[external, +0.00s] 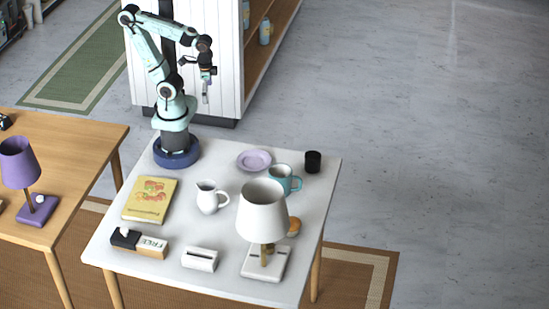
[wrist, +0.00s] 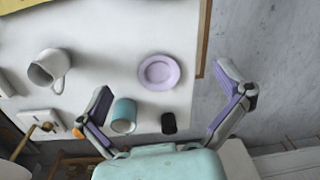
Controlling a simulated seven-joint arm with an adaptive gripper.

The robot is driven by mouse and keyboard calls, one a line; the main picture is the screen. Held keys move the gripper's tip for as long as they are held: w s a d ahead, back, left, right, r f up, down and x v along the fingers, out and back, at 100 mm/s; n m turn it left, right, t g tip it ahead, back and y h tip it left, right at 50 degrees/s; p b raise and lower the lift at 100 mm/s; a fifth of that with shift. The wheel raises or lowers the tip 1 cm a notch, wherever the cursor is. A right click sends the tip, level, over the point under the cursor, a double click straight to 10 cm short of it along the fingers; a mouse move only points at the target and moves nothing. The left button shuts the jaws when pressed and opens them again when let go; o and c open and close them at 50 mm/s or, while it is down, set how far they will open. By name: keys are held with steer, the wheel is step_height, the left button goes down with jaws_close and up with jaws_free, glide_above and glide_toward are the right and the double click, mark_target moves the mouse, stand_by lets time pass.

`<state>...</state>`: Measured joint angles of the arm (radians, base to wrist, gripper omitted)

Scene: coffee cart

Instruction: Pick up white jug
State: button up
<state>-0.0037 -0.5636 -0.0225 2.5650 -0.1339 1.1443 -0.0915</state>
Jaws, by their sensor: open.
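The white jug (external: 209,198) stands upright near the middle of the white table, with its handle toward the right in the external view. In the wrist view the jug (wrist: 45,72) is at the upper left, outside the span of the fingers. My gripper (external: 207,92) is raised above the far side of the table, well apart from the jug. In the wrist view my gripper (wrist: 163,77) has its two fingers spread wide, with nothing held between them.
A lilac plate (external: 254,160), a teal mug (external: 281,180) and a black cup (external: 313,162) stand behind the jug. A white lamp (external: 263,212) stands to its front right. A yellow book (external: 149,200) lies left.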

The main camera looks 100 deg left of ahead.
steer(key=shift+m, duration=0.5)
steer(key=c, duration=1)
steer(key=shift+c, duration=0.2)
